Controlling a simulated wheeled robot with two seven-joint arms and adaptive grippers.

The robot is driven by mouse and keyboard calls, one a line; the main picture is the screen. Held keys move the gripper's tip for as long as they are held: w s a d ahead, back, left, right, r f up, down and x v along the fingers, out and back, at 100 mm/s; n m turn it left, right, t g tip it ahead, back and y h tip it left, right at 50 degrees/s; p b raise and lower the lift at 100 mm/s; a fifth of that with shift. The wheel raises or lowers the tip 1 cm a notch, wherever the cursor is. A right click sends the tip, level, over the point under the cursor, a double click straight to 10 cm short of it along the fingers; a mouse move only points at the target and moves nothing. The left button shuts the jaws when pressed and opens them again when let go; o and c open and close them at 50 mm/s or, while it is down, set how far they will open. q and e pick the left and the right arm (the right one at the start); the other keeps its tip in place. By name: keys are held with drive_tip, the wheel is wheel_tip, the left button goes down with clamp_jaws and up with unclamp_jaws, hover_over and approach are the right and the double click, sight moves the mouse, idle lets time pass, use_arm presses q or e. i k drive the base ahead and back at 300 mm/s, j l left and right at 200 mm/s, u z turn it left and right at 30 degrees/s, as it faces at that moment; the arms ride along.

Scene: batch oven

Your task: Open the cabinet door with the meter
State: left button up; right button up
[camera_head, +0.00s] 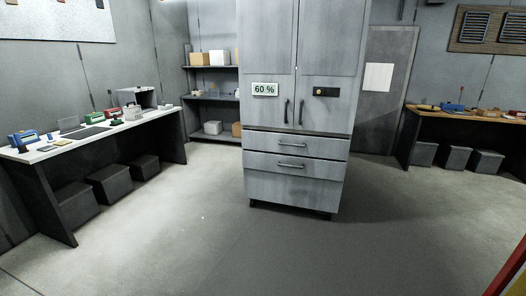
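A tall grey metal cabinet (297,170) stands ahead, a little right of the middle of the head view. Its upper part has two doors side by side, both shut. The left door (268,108) carries a meter (265,90) reading "60 %" and a dark vertical handle (286,111) near its right edge. The right door (325,112) carries a black panel with a yellow round spot (325,92) and its own vertical handle (300,112). Two drawers with horizontal handles sit below, both shut. Neither of my grippers is in view.
A white-topped workbench (98,131) with several items stands on the left, with dark boxes below. A brown workbench (464,113) stands at the right. Shelves (210,97) and a grey door (385,90) are behind the cabinet. The floor before the cabinet is clear.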

sight(267, 37)
drive_tip(key=i, duration=2.75)
drive_tip(key=z, duration=0.45)
